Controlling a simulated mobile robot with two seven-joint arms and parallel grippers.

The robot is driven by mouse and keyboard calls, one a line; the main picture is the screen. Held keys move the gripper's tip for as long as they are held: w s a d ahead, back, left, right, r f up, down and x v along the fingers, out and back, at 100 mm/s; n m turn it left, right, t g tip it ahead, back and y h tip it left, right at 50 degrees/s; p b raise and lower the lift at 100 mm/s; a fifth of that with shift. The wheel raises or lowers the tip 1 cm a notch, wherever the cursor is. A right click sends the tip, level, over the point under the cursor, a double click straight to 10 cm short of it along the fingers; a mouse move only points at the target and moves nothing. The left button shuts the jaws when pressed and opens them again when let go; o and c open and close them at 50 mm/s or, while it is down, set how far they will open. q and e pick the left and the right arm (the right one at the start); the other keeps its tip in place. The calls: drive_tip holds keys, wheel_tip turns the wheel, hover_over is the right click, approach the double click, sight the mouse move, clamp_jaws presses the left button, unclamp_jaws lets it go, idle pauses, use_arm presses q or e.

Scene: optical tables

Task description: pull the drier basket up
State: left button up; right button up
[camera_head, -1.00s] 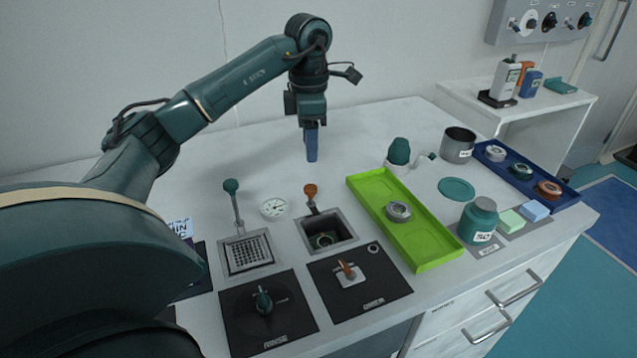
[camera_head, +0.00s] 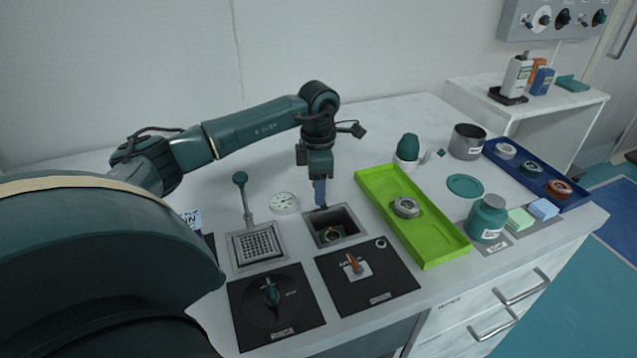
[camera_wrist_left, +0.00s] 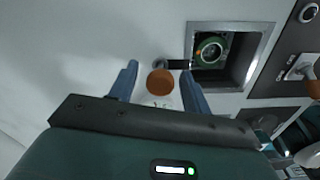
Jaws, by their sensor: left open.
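The drier well (camera_head: 334,226) is a square metal-rimmed opening in the worktop. A ring-shaped part (camera_head: 331,234) sits low inside it; the basket itself is hard to make out in the dark well. My left gripper (camera_head: 320,203) points down at the well's back left edge and hides the basket's orange knob in the head view. In the left wrist view the orange knob (camera_wrist_left: 160,82) lies between the two blue fingers of my left gripper (camera_wrist_left: 160,70), with gaps on both sides. The fingers are open. A dark handle arm (camera_wrist_left: 178,64) runs from the knob towards the well.
A second well with a perforated basket (camera_head: 256,245) and teal knob (camera_head: 240,179) lies to the left. A green tray (camera_head: 440,254) holding a ring stands close on the right. Two black dial panels (camera_head: 277,325) (camera_head: 398,285) lie in front.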

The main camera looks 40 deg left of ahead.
use_arm(q)
drive_tip(key=shift+c, duration=0.3)
clamp_jaws()
